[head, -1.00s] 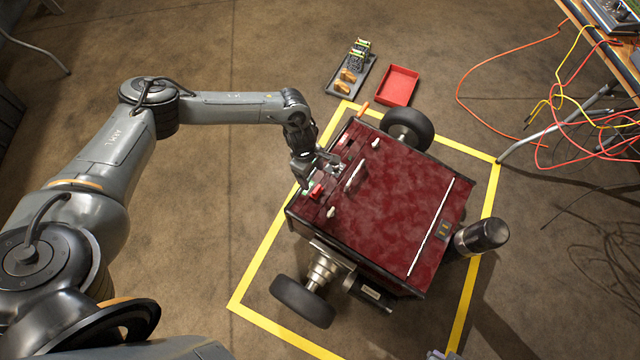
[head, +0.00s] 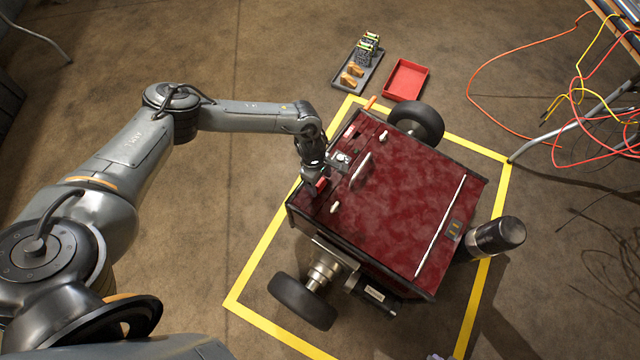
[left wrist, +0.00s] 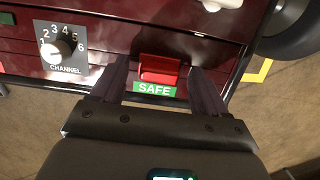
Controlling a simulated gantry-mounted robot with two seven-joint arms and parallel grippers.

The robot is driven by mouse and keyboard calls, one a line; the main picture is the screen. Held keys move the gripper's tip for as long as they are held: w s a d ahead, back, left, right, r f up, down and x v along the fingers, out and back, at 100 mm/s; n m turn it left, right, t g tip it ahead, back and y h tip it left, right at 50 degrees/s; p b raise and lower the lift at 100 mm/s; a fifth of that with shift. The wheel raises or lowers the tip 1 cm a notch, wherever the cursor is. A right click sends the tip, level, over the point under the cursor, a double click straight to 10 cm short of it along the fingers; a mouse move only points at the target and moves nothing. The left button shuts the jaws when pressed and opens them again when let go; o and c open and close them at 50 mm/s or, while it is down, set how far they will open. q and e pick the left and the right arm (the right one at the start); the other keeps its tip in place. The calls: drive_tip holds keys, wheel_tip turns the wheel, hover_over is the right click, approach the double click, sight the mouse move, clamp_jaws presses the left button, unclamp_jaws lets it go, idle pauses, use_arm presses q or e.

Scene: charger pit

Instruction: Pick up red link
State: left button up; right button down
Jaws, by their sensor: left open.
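The red link (left wrist: 159,70) is a small red block seated on the dark red machine's panel, just above a green SAFE label (left wrist: 154,89) in the left wrist view. It also shows in the head view as a red spot (head: 321,184) at the machine's left edge, partly hidden by my gripper. My left gripper (head: 317,178) is open over it. In the left wrist view its two fingers stand on either side of the link, with a gap on each side. No firm contact shows. My right gripper is not recognisable in view.
A CHANNEL dial (left wrist: 58,48) sits beside the link. The wheeled machine (head: 400,215) stands inside a yellow floor outline (head: 262,262). Beyond it lie an empty red tray (head: 406,80) and a dark tray (head: 342,84) holding parts. Cables (head: 478,98) hang at the right.

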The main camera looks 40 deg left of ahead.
use_arm(q)
drive_tip(key=shift+r, duration=0.1)
drive_tip(key=c, duration=1.2)
drive_tip(key=shift+o, duration=0.2)
